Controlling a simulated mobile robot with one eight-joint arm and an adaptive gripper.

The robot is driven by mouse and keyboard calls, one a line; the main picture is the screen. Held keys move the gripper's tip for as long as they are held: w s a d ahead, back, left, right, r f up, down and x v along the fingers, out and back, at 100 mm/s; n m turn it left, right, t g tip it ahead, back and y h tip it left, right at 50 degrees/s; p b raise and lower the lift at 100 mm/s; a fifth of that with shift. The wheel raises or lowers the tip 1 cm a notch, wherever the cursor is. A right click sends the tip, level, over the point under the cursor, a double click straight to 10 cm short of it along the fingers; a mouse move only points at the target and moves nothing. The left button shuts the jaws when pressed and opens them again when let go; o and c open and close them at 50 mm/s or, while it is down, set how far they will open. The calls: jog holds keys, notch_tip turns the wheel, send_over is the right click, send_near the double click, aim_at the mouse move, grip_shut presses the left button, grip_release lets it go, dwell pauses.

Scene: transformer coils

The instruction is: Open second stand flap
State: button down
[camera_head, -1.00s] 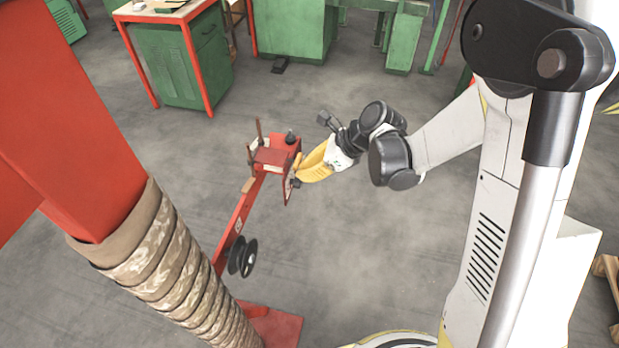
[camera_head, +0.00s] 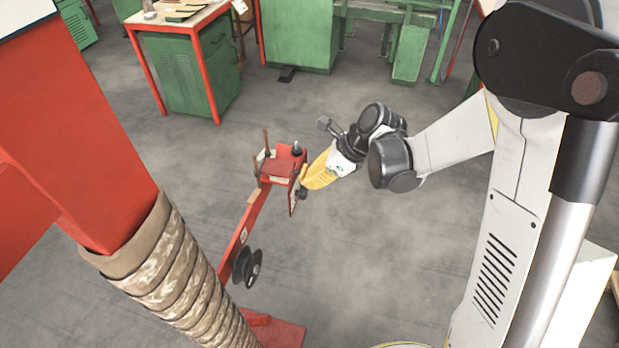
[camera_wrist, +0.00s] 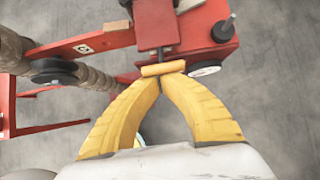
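The red stand is a long sloping arm (camera_head: 243,222) with a box-like red head (camera_head: 280,166) at its upper end. A narrow red plate, which looks like a flap seen nearly edge-on (camera_head: 295,192), is on the head's right side beside a dark knob. My gripper (camera_head: 306,184) is at that side, close to the plate. In the wrist view, the two yellow fingers of my gripper (camera_wrist: 163,78) converge, tips almost together, at a small yellow-tan bar (camera_wrist: 163,69) beside the red head (camera_wrist: 187,28). I cannot tell whether the bar is gripped.
A red column wrapped in patterned fabric (camera_head: 180,270) stands at the left. A black spool (camera_head: 247,267) sits on the stand arm. A red-framed table with a green cabinet (camera_head: 190,65) and green machinery (camera_head: 297,38) stand behind. Grey floor right of the stand is clear.

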jog(key=r+h+p, duration=0.2)
jog(key=a+r+g+h+p, duration=0.1)
jog(key=r+h+p, duration=0.1)
jog(key=r+p, duration=0.1)
jog(key=a+r+g+h+p, duration=0.1)
jog(key=r+h+p, duration=0.1)
jog(key=r, duration=0.1)
jog(key=shift+w+a+r+p, duration=0.1)
jog(key=shift+w+p, duration=0.3)
jog(key=w+a+r+p, duration=0.3)
jog(key=a+r, duration=0.2)
jog(key=a, duration=0.3)
jog(key=shift+a, duration=0.2)
jog(key=shift+r, duration=0.1)
